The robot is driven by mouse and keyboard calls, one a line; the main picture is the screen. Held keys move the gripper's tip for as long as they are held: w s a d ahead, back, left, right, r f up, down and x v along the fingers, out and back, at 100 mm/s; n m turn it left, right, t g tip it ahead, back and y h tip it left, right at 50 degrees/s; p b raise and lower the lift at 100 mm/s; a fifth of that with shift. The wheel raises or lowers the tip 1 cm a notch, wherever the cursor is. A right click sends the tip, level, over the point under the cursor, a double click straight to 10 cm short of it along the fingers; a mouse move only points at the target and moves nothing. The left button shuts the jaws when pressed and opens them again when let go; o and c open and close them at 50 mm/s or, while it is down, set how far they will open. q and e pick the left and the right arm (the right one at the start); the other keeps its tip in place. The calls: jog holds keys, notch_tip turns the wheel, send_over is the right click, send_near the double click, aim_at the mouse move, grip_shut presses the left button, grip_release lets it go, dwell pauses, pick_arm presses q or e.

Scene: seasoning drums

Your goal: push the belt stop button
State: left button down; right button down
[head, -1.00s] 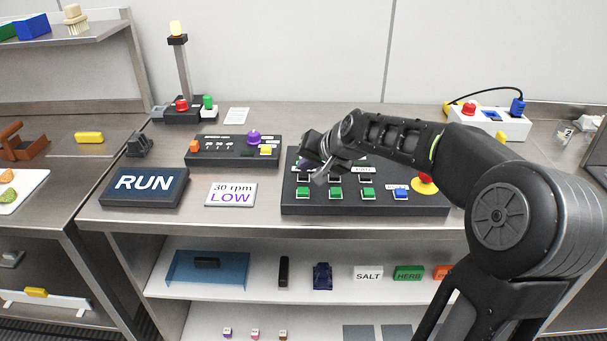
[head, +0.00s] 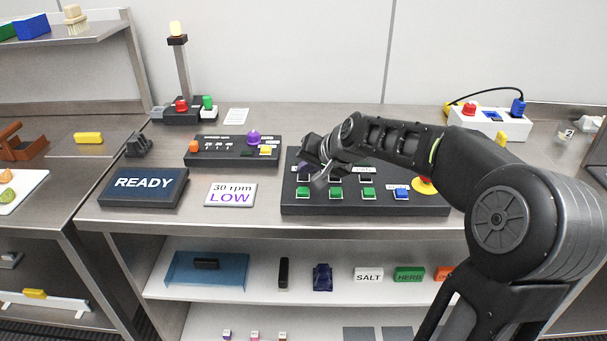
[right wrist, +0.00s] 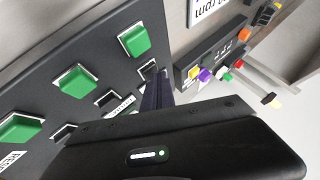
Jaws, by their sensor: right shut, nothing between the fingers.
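The black control panel (head: 370,209) lies on the steel bench with a row of green buttons (head: 335,193), a row of dark buttons behind them and a blue button (head: 401,193). The right wrist view shows the green buttons (right wrist: 75,82) and dark buttons (right wrist: 107,98) side by side. My right gripper (head: 317,180) is shut and empty, over the left end of the panel. In the right wrist view its fingers (right wrist: 157,92) are at the end dark button (right wrist: 148,70), seemingly touching it. Most labels are hidden or unreadable, so I cannot tell which button is the belt stop.
A display (head: 144,186) reads READY; a plate (head: 231,195) reads 30 rpm LOW. A smaller panel (head: 232,151) with a purple knob stands behind. A white box (head: 490,124) stands back right.

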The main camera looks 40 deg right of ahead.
aim_at(306, 178)
jog(key=shift+r+p, duration=0.75)
jog(key=shift+r, duration=0.1)
notch_tip(306, 178, up, 5)
jog(key=p, duration=0.4)
dwell(0.9)
